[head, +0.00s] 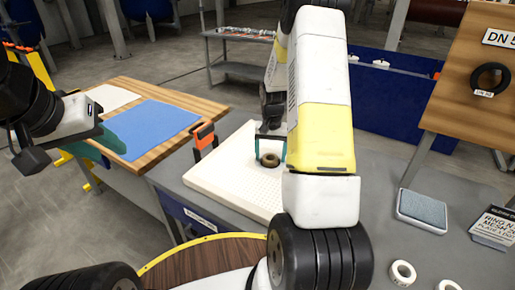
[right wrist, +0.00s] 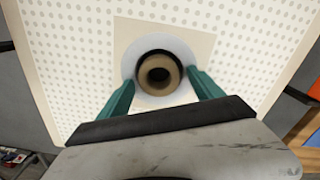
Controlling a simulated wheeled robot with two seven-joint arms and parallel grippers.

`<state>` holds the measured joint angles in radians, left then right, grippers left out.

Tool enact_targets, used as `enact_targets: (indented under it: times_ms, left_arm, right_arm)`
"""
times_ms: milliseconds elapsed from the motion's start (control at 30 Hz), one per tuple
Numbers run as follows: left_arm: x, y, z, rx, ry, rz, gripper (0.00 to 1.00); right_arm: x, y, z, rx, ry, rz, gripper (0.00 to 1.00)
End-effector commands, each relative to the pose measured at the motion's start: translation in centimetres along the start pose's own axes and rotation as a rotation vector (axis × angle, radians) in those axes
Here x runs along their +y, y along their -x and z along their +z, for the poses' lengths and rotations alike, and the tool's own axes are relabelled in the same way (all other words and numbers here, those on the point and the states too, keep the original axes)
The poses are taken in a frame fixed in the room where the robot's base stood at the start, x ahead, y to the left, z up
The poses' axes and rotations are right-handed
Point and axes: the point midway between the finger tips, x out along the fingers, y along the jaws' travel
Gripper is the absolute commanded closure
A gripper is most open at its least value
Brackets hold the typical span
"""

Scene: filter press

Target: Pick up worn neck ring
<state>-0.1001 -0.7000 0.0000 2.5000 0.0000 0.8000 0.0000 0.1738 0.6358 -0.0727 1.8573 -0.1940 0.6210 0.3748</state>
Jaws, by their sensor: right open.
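The worn neck ring (head: 270,160), a small brown ring with a dark hole, sits at the centre of the white perforated filter plate (head: 221,181). In the right wrist view the ring (right wrist: 158,75) shows a dark outer edge and lies on a pale round seat. My right gripper (head: 270,150) is open above the plate, with one teal finger on each side of the ring. In the right wrist view its fingers (right wrist: 162,98) stand apart from the ring's sides. My left gripper (head: 108,138) is over the wooden table at left; its finger gap is not clear.
A red-black clamp (head: 204,138) stands at the plate's left edge. A blue mat (head: 155,130) lies on the wooden table. A black ring (head: 490,79) hangs on a board.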

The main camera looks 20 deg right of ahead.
Motion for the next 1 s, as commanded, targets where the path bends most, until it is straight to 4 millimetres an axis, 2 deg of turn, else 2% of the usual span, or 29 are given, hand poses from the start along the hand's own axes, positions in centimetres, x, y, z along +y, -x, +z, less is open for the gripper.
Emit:
enact_targets:
  times_ms: [67, 400, 767, 1000]
  left_arm:
    - [0.0, 0.0, 0.0, 0.000, 0.000, 0.000, 0.64]
    - [0.0, 0.0, 0.0, 0.000, 0.000, 0.000, 0.64]
    - [0.0, 0.0, 0.0, 0.000, 0.000, 0.000, 0.64]
    - [0.0, 0.0, 0.0, 0.000, 0.000, 0.000, 0.64]
  right_arm:
    - [0.0, 0.0, 0.0, 0.000, 0.000, 0.000, 0.24]
    - [0.0, 0.0, 0.0, 0.000, 0.000, 0.000, 0.90]
    - [0.0, 0.6, 0.0, 0.000, 0.000, 0.000, 0.90]
    - [0.0, 3.4, -0.1, 0.004, -0.001, -0.001, 0.90]
